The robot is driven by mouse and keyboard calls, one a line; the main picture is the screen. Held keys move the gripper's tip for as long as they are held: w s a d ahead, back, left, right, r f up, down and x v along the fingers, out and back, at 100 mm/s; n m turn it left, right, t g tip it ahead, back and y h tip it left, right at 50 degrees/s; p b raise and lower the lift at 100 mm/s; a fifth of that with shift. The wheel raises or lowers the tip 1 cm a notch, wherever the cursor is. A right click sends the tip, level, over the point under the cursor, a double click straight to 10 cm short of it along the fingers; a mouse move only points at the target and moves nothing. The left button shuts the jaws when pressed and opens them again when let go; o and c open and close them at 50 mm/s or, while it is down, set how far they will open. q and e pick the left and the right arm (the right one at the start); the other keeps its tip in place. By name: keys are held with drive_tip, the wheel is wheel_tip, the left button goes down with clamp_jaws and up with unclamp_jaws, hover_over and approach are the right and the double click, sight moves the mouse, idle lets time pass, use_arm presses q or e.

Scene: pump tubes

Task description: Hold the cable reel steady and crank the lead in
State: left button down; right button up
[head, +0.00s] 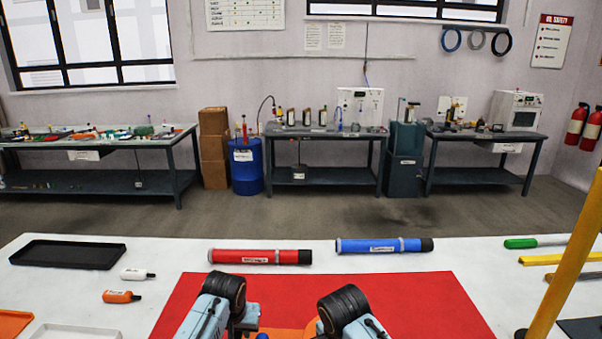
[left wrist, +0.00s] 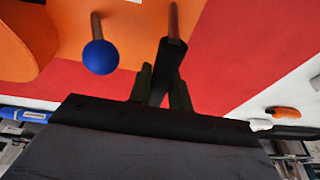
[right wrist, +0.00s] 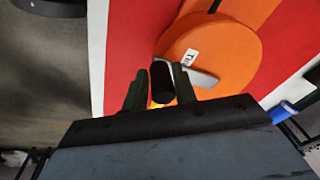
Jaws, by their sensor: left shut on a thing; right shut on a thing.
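The orange cable reel (right wrist: 228,52) lies on the red mat, mostly below the head view's edge; a bit of orange (head: 290,334) shows between my arms. In the right wrist view a grey crank arm (right wrist: 203,79) crosses its round face and ends in a black crank knob (right wrist: 161,88). My right gripper (right wrist: 160,72) is shut on that knob. In the left wrist view my left gripper (left wrist: 162,80) is shut on a black-sleeved upright handle (left wrist: 167,62) over the reel's orange base (left wrist: 130,30). A blue ball on a post (left wrist: 100,57) stands beside it. The lead is not clearly visible.
The red mat (head: 420,300) covers the table's middle. Red (head: 260,257) and blue (head: 384,246) tubes lie behind it. A black tray (head: 68,254) and small white (head: 137,274) and orange (head: 121,296) bottles lie left. A yellow post (head: 568,265) rises at right.

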use_arm(q)
drive_tip(key=shift+d+r, duration=0.1)
drive_tip(key=shift+d, duration=0.25)
use_arm(e)
drive_tip(key=shift+s+a+f+m, duration=0.2)
drive_tip(key=shift+a+f+m, duration=0.2)
drive_tip(key=shift+f, duration=0.05)
drive_tip(key=shift+a, duration=0.1)
use_arm(q)
drive_tip(key=shift+w, duration=0.1)
use_arm(e)
drive_tip(key=shift+w+r, duration=0.1)
drive_tip(key=shift+r, duration=0.05)
use_arm(q)
drive_tip(key=shift+a, duration=0.1)
use_arm(e)
drive_tip(key=o, duration=1.2)
